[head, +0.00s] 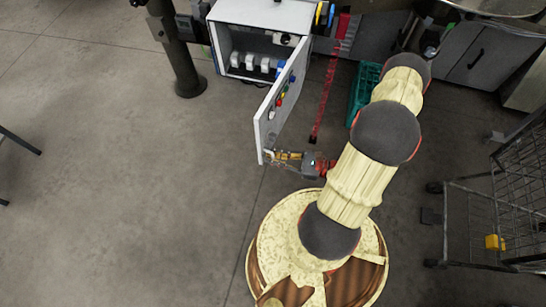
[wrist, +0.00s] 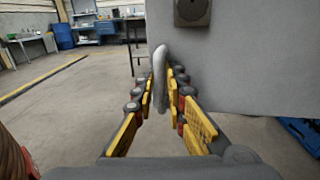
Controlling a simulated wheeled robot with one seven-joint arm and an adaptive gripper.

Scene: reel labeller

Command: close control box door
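The control box (head: 262,14) is a white cabinet at the top of the head view, with its front open. Its door (head: 266,128) is swung out towards me, with coloured buttons on it. My gripper (head: 283,158) is at the door's free lower end. In the wrist view, the grey door panel (wrist: 250,60) fills the upper right. A pale upright handle (wrist: 158,72) stands near its left edge. The yellow-padded fingers of my gripper (wrist: 160,92) lie close on both sides of this handle and appear shut on it. The exact finger contact is hard to see.
A dark post (head: 184,60) stands left of the box. A green crate (head: 364,90) is on the floor right of the door. A wire cart (head: 480,210) stands at the right. The floor (head: 130,170) left of the door is clear.

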